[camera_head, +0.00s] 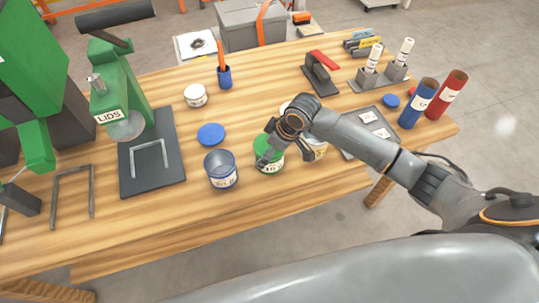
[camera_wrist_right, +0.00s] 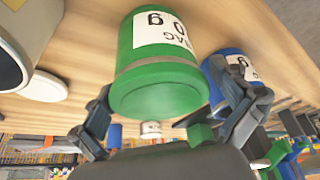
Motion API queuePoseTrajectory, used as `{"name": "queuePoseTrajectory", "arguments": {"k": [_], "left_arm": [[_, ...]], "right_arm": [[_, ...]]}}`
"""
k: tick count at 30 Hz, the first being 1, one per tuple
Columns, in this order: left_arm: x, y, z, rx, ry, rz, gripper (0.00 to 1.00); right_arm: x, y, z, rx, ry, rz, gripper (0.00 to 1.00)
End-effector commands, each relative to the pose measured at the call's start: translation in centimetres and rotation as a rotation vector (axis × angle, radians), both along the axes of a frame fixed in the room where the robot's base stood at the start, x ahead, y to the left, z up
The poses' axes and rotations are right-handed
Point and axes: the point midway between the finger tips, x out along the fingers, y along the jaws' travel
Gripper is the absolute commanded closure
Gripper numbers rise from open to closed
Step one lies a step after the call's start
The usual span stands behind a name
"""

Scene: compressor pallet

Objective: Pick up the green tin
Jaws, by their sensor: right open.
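The green tin (camera_head: 268,165) with a white label stands upright on the wooden table, right of an open blue tin (camera_head: 222,170). My right gripper (camera_head: 285,156) is at the green tin, partly covering it from above. In the right wrist view, the green tin (camera_wrist_right: 160,65) fills the middle, between the spread fingers of my right gripper (camera_wrist_right: 165,85). The fingers are open, one on each side, and I cannot tell whether either touches it. The blue tin (camera_wrist_right: 235,62) is close behind one finger. My left gripper is not in view.
A pale tin (camera_head: 318,147) stands close right of the green tin, partly hidden by my gripper. A blue lid (camera_head: 211,134) lies behind the blue tin. The green lid press (camera_head: 120,100) stands left. Blue and red tubes (camera_head: 418,103) stand right. The front table strip is clear.

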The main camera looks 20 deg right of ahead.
Motion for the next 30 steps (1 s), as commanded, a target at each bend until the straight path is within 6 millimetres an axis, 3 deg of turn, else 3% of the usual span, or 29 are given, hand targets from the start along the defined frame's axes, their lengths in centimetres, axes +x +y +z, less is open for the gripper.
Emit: {"name": "queuePoseTrajectory", "arguments": {"k": [6,14,22,30], "left_arm": [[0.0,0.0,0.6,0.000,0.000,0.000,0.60],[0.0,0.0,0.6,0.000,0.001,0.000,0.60],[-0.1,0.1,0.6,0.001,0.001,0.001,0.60],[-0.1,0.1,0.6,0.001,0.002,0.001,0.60]], "right_arm": [[0.8,0.7,-2.4,0.000,0.002,-0.001,0.00],[0.9,0.8,-2.8,0.000,-0.001,0.000,0.00],[0.9,0.8,-2.8,-0.001,0.001,0.000,0.50],[0.8,0.8,-2.9,-0.002,0.003,0.000,0.51]]}}
